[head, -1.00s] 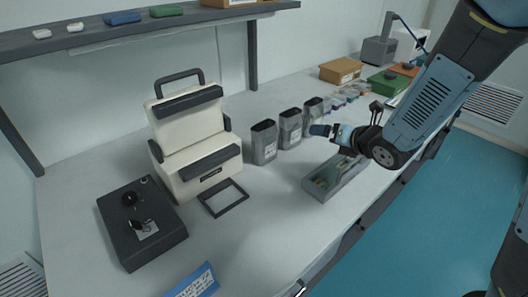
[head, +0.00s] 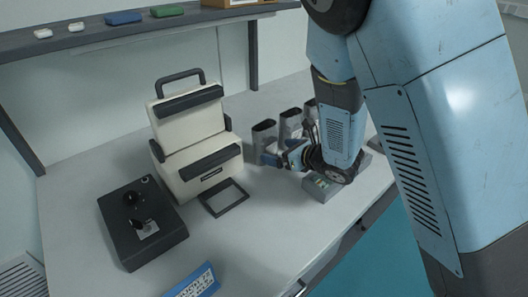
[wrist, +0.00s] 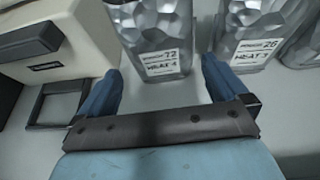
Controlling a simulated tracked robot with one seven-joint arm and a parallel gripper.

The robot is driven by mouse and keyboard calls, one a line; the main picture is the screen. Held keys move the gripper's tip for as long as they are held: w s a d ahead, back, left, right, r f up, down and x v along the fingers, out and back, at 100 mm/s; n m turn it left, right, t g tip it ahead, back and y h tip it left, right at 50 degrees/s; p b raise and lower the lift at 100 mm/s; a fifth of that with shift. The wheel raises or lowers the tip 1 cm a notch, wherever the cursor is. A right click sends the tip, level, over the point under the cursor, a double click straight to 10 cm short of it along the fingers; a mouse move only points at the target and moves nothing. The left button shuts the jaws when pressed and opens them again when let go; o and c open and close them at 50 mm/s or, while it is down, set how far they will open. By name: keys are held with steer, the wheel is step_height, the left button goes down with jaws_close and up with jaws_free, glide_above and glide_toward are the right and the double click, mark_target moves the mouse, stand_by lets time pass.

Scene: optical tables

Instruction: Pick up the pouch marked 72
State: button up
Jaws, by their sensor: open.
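The pouch marked 72 (wrist: 158,45) is a silver, crinkled pouch with a white label, standing upright on the table. In the wrist view it is straight ahead of my gripper (wrist: 158,84). The blue fingers are open, one to each side of its lower front, with nothing held between them. In the head view the same pouch (head: 264,137) is the leftmost of the grey pouches, and my gripper (head: 268,152) is right at its front. My arm hides part of the row.
A pouch marked 26 (wrist: 256,30) stands close to the right. A cream machine (head: 195,135) with a black frame (head: 224,197) before it is on the left. A black control box (head: 141,222) stands at the front left. A grey tray (head: 320,187) lies under my arm.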

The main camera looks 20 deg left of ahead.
mark_target(272, 150)
steer(key=shift+x, duration=3.8)
steer(key=shift+w+d+f, duration=0.15)
steer(key=c, duration=0.9)
steer(key=shift+o, duration=0.2)
